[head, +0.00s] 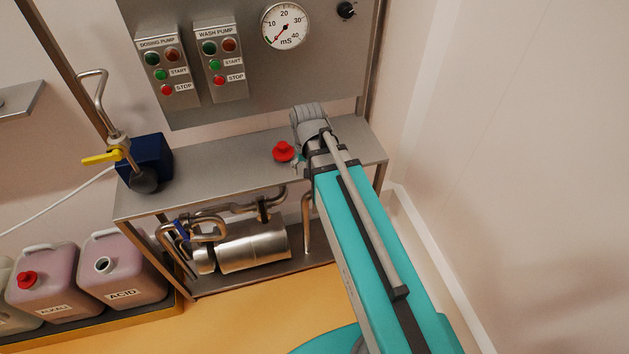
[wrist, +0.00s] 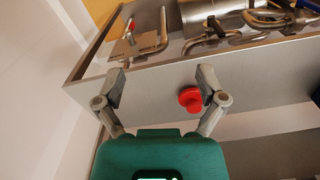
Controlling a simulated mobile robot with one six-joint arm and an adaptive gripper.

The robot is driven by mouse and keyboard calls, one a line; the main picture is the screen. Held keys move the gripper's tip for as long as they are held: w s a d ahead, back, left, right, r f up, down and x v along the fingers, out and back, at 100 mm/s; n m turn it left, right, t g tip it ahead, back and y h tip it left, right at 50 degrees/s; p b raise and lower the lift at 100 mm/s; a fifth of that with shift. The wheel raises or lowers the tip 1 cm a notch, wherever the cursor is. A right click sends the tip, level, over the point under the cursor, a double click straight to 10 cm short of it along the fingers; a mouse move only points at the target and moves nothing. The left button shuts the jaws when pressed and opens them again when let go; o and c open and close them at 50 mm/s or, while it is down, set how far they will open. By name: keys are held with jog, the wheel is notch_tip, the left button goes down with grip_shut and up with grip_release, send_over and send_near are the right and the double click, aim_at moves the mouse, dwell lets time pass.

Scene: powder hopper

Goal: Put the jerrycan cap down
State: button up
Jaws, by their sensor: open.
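The red jerrycan cap (head: 284,151) sits on the steel shelf (head: 225,165), just left of my arm's end. In the wrist view the cap (wrist: 190,99) shows between the fingers, close to the right one, with no clear contact. My gripper (wrist: 160,85) is open over the shelf. In the head view my arm hides most of the gripper. The ACID jerrycan (head: 124,270) stands at lower left with a bare open neck. The jerrycan beside it (head: 55,284) wears a red cap.
A dark blue box (head: 150,158) with a bent pipe and yellow lever stands at the shelf's left end. A control panel (head: 245,75) rises behind. A metal pump (head: 250,247) and pipes sit below. The shelf's middle is clear.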

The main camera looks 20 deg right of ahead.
jog(key=s, duration=0.1)
jog(key=s+n, duration=0.1)
jog(key=s, duration=0.1)
jog(key=s+n, duration=0.1)
jog(key=shift+s+d, duration=0.25)
jog(key=shift+s, duration=0.1)
jog(key=shift+f, duration=0.1)
jog(key=shift+f+b, duration=0.6)
jog(key=shift+b, duration=0.05)
jog(key=c, duration=0.5)
jog(key=shift+o, duration=0.2)
jog(key=shift+a, duration=0.15)
